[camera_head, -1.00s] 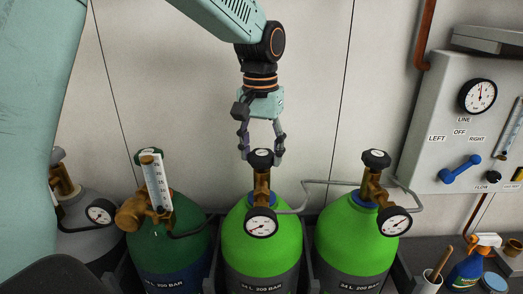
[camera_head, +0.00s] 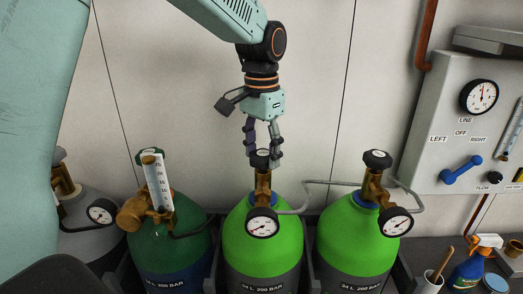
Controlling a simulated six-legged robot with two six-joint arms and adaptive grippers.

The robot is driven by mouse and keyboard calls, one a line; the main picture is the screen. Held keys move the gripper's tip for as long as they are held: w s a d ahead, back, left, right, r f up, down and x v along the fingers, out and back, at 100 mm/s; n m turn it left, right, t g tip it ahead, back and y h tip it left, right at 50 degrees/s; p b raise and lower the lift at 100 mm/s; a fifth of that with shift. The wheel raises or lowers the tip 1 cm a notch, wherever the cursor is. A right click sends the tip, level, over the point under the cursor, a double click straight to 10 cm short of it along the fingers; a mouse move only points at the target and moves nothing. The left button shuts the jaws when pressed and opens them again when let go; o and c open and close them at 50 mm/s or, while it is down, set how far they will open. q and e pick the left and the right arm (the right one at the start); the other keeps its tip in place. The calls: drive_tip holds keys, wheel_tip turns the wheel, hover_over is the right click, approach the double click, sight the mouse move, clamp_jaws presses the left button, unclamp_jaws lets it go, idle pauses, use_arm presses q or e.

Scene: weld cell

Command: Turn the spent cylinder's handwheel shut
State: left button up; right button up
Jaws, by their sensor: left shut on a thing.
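Two bright green cylinders stand side by side, a left one (camera_head: 262,252) and a right one (camera_head: 355,246). Each has a brass valve, a round gauge and a black handwheel on top. My left gripper (camera_head: 263,161) comes down from above and is shut on the handwheel (camera_head: 262,158) of the left bright green cylinder. Its fingers partly hide that wheel. The right cylinder's handwheel (camera_head: 377,159) is free. The gauges (camera_head: 262,227) and (camera_head: 397,226) are too small to read surely, so I cannot tell which cylinder is spent. My right gripper is out of view.
A dark green cylinder (camera_head: 170,250) with a flow tube and a grey cylinder (camera_head: 88,240) stand left. Thin pipes run from the bright green cylinders' valves. A grey panel (camera_head: 425,165) with a blue lever (camera_head: 461,170) is at right. A spray bottle (camera_head: 468,269) stands below it.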

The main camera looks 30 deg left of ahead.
sight(263, 152)
use_arm(q)
drive_tip(key=o, duration=0.8)
drive_tip(key=shift+w, duration=0.1)
drive_tip(key=o, duration=0.4)
drive_tip(key=shift+w, duration=0.15)
drive_tip(key=shift+c, duration=0.2)
drive_tip(key=shift+s+r, duration=0.2)
wheel_tip(263, 152, up, 12)
drive_tip(key=shift+w+f, duration=0.15)
drive_tip(key=shift+f, duration=0.05)
